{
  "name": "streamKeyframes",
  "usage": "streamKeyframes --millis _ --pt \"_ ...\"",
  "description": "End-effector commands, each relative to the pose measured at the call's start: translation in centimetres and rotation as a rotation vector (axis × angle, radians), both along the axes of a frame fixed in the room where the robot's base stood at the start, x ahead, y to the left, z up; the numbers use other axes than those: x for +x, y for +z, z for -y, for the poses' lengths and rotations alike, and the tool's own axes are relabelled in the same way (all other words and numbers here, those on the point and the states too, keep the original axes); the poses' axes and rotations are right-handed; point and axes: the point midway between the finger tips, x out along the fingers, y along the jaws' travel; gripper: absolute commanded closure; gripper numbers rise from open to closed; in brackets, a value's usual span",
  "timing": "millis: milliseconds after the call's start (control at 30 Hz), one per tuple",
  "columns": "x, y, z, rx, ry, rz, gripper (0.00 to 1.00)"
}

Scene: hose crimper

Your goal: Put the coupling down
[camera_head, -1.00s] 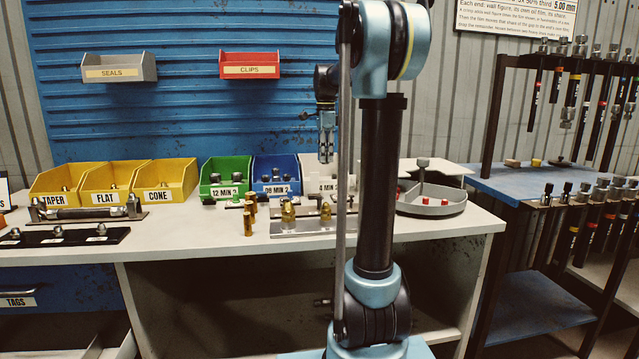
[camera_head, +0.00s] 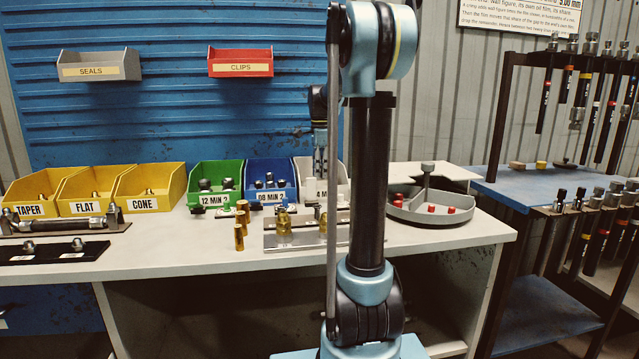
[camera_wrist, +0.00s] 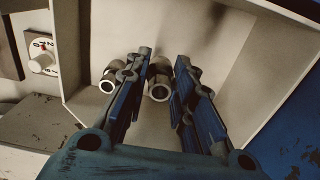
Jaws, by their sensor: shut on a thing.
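My gripper (camera_wrist: 164,62) is shut on a metal coupling (camera_wrist: 159,88), whose open round end shows between the two fingers in the wrist view. Another metal coupling (camera_wrist: 110,80) lies just left of the left finger, inside the white bin (camera_wrist: 212,62). In the head view my gripper (camera_head: 320,158) hangs pointing down at the white bin (camera_head: 304,171), labelled with a 4 MIN tag. My arm hides part of that bin and its label. The held coupling cannot be made out in the head view. Whether it touches the bin floor I cannot tell.
A blue bin (camera_head: 270,196) stands directly left of the white bin, with a green bin (camera_head: 207,199) beyond it. Brass fittings stand on a metal plate (camera_head: 285,244) in front. A round grey tray (camera_head: 402,214) with red pieces is at the right.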

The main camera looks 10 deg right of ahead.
Motion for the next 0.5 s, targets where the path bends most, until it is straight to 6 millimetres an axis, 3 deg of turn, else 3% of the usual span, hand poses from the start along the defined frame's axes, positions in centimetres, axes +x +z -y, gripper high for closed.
streamKeyframes --millis 300,500 --pt "0.0 -3.7 -0.3 0.000 0.003 0.000 1.00" --pt "0.0 -3.8 -0.3 0.000 0.004 0.000 1.00"
